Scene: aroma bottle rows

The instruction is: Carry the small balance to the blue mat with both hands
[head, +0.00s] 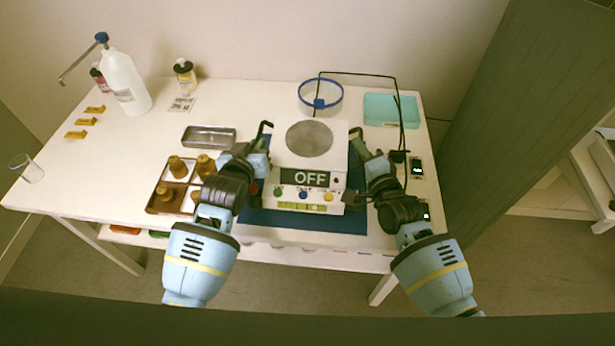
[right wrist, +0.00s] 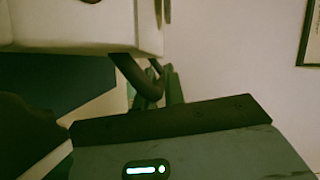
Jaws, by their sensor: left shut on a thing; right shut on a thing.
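The small balance (head: 309,165) is a white box with a round grey pan and a display reading OFF. It is over the blue mat (head: 300,222), which shows in front of it and at its sides. My left gripper (head: 262,145) is shut on the dark handle at its left side. My right gripper (head: 360,148) is shut on the handle at its right side. In the right wrist view the balance (right wrist: 80,25) and its dark handle (right wrist: 138,76) show at my fingers (right wrist: 170,88). The balance appears raised above the mat, with its underside partly hidden.
A wooden tray (head: 152,207) with brown bottles and a metal tray (head: 208,145) stand left of the balance. A blue-rimmed round container (head: 320,105), a black wire frame (head: 398,90) and a turquoise tray (head: 391,118) are behind. Small devices (head: 416,168) lie at the right edge.

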